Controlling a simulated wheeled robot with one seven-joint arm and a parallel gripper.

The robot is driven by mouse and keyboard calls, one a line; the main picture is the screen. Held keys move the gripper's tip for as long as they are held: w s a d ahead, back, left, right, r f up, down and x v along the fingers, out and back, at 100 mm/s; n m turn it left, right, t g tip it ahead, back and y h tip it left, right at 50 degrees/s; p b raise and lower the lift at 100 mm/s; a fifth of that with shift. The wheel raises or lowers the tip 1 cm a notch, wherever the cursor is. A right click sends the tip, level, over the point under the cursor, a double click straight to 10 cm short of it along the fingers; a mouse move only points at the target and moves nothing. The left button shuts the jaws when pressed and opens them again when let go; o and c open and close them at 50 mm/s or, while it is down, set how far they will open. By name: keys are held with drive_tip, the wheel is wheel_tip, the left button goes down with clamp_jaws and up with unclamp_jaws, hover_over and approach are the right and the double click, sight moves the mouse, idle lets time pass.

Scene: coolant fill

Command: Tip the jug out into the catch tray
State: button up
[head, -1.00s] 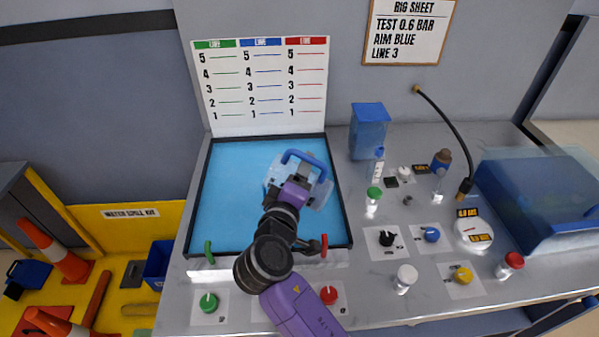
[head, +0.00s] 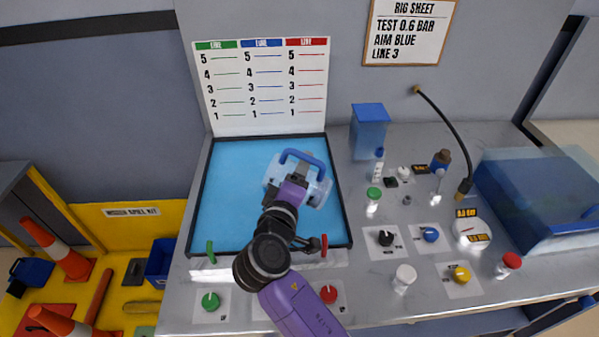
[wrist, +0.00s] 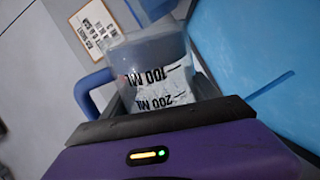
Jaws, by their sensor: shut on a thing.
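The clear jug (head: 319,188) with a blue handle is held over the blue catch tray (head: 225,190) in the head view. My gripper (head: 294,188) is shut on the jug and partly hides it. In the wrist view the jug (wrist: 155,75) fills the space beyond the jaws. The catch tray (wrist: 265,60) shows at the right of the wrist view.
A line chart (head: 262,87) stands behind the tray. Right of the tray are a blue-lidded container (head: 369,130), small bottles, knobs and a round gauge (head: 471,233). A green knob (head: 210,301) and a red knob (head: 328,294) sit in front. A yellow spill kit area (head: 130,215) is at left.

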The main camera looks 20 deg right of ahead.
drive_tip(key=shift+w+a+r+n+p, duration=0.2)
drive_tip(key=shift+r+n+p, duration=0.45)
drive_tip(key=shift+p, duration=0.55)
drive_tip(key=shift+w+a+r+n+p, duration=0.15)
drive_tip(key=shift+r+n+p, duration=0.3)
drive_tip(key=shift+n+p, duration=0.6)
idle(1.9)
